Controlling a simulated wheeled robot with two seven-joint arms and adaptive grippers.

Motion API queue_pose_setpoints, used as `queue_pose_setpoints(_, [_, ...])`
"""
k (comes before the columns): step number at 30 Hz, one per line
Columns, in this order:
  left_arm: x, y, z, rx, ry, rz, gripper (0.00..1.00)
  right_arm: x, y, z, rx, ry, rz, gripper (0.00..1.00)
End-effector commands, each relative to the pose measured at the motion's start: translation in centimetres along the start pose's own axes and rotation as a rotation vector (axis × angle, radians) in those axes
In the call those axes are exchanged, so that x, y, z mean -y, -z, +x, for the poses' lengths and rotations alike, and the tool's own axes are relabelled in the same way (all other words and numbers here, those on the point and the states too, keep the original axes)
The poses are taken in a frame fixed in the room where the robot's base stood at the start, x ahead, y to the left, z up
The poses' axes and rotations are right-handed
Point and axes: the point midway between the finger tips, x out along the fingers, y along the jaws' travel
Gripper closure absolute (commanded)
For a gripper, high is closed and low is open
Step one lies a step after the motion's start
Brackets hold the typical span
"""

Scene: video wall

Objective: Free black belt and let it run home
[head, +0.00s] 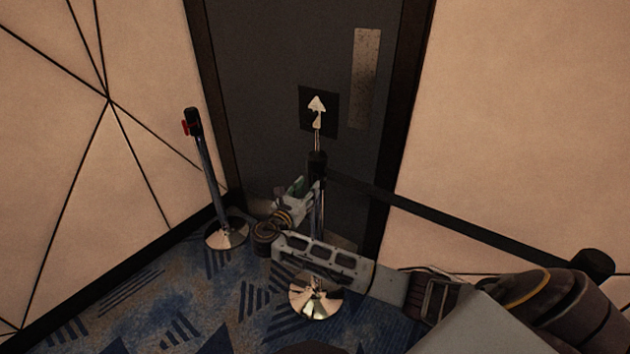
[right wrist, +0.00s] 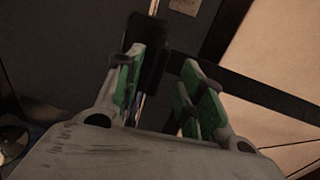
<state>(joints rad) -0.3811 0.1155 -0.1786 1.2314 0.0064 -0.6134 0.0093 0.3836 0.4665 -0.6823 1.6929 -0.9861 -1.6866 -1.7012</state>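The black belt (head: 440,222) runs taut from the black head (head: 318,164) of the middle post down to the right, to a dark post top (head: 592,263). My right gripper (head: 308,188) is just below and left of the middle post's head, pointing towards it. In the right wrist view its green-padded fingers (right wrist: 165,82) are apart with a gap between them. The post head (right wrist: 148,52) is just beyond the left finger, and the belt (right wrist: 262,91) passes behind the right finger. Whether a finger touches the head or belt cannot be told. My left gripper is out of view.
Another post (head: 207,170) with a red-marked black head stands at the left, on a shiny round base. A dark door (head: 270,60) is behind the middle post, between beige wall panels. Patterned blue-grey carpet (head: 160,300) is open at lower left.

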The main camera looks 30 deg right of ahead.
Motion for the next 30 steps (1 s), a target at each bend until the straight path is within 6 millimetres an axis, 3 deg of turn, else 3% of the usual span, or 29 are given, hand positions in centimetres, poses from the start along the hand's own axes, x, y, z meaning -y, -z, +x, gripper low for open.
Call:
queue_pose_setpoints(6, [-0.6, -0.1, -0.4, 0.015, -0.007, -0.001, 0.6, 0.1, 0.0, 3.0, 0.002, 0.002, 0.0, 0.61])
queue_pose_setpoints(13, [-0.7, 1.2, -1.0, 0.008, -0.009, 0.0, 0.6, 0.1, 0.0, 5.3, 0.001, 0.002, 0.0, 0.61])
queue_pose_setpoints(27, [-0.8, 1.4, -1.3, 0.012, -0.01, 0.0, 0.6, 0.0, 0.0, 6.2, 0.0, 0.001, 0.0, 0.61])
queue_pose_setpoints(30, [-0.8, 1.3, -1.3, 0.014, -0.01, 0.0, 0.6, 0.0, 0.0, 6.2, 0.0, 0.001, 0.0, 0.73])
